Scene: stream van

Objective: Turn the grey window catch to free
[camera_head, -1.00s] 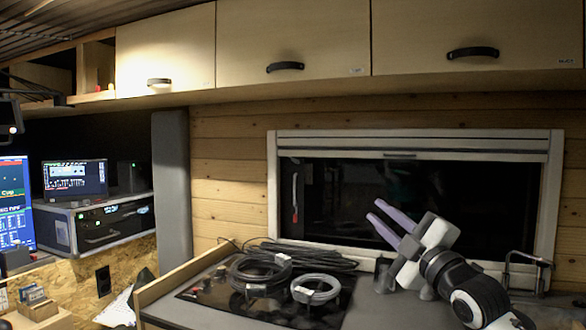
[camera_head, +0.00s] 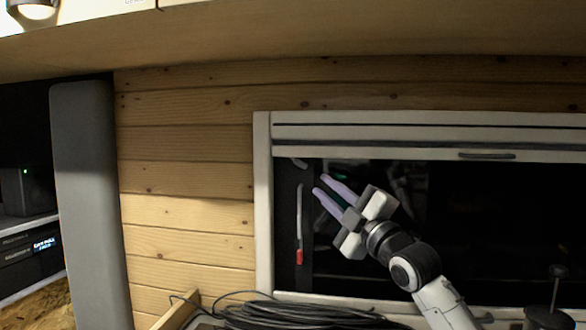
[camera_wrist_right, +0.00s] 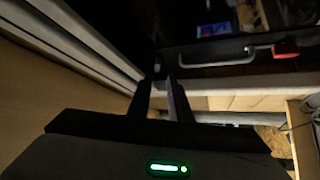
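The window (camera_head: 480,220) has a long grey bar (camera_head: 299,215) with a red lower end (camera_head: 299,256), upright at the left of its dark pane. It also shows in the right wrist view, a grey bar (camera_wrist_right: 215,62) with a red end (camera_wrist_right: 285,48). A small pale grey piece (camera_head: 299,162) sits above it at the frame's top left corner. I cannot tell which piece is the catch. My right gripper (camera_head: 320,183) is in front of the pane, pointing up and left. Its lilac fingers are apart, with a narrow empty gap. My left gripper is out of view.
Coiled black cables (camera_head: 300,312) lie on the counter below the window. A dark stand with a round knob (camera_head: 557,272) is at lower right. Overhead cabinets (camera_head: 350,35) run above, and a grey padded column (camera_head: 90,200) stands at left.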

